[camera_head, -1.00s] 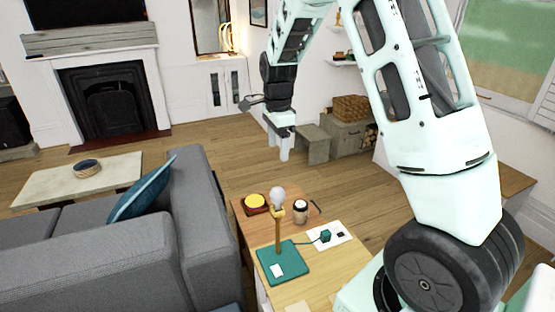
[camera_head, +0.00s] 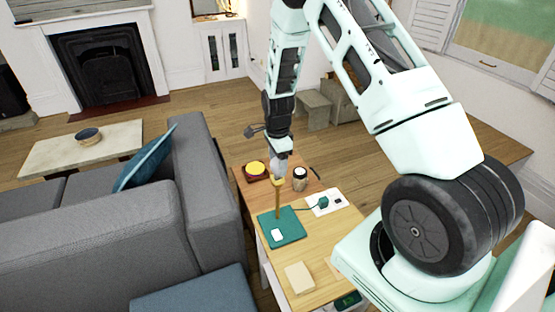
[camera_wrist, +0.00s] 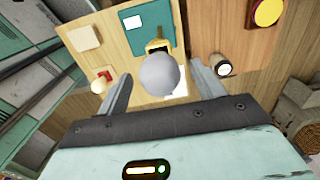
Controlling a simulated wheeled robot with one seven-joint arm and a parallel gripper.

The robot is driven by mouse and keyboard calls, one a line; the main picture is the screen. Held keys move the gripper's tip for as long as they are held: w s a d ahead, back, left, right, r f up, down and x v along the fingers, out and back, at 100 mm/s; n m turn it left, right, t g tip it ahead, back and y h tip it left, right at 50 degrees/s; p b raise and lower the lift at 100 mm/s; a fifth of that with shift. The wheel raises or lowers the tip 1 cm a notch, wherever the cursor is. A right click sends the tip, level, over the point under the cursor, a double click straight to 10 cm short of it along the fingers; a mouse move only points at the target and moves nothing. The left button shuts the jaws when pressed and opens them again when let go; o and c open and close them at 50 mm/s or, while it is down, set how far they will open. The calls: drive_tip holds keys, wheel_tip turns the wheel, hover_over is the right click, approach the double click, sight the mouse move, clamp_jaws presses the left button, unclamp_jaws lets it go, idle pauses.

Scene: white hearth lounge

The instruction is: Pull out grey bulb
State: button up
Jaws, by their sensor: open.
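The grey bulb (camera_head: 277,166) sits on top of a thin upright lamp stand (camera_head: 278,200) with a yellow socket and a teal base (camera_head: 281,228) on the wooden table. In the wrist view the round bulb (camera_wrist: 159,74) shows above the yellow socket (camera_wrist: 157,46). My gripper (camera_head: 279,155) is over the lamp, its fingers hard to make out in the head view. In the wrist view my gripper (camera_wrist: 160,90) is open, with one finger on each side of the bulb and gaps to both. Whether the fingertips are level with the bulb is unclear.
A white bulb on a red base (camera_wrist: 99,85) shows in the wrist view. A grey sofa (camera_head: 190,180) stands left.

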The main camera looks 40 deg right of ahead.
drive_tip(key=shift+f, duration=0.35)
drive_tip(key=c, duration=1.1)
drive_tip(key=shift+o, duration=0.2)
drive_tip(key=shift+r, duration=0.15)
drive_tip(key=shift+r+p, duration=1.6)
drive_tip(key=shift+r, duration=0.55)
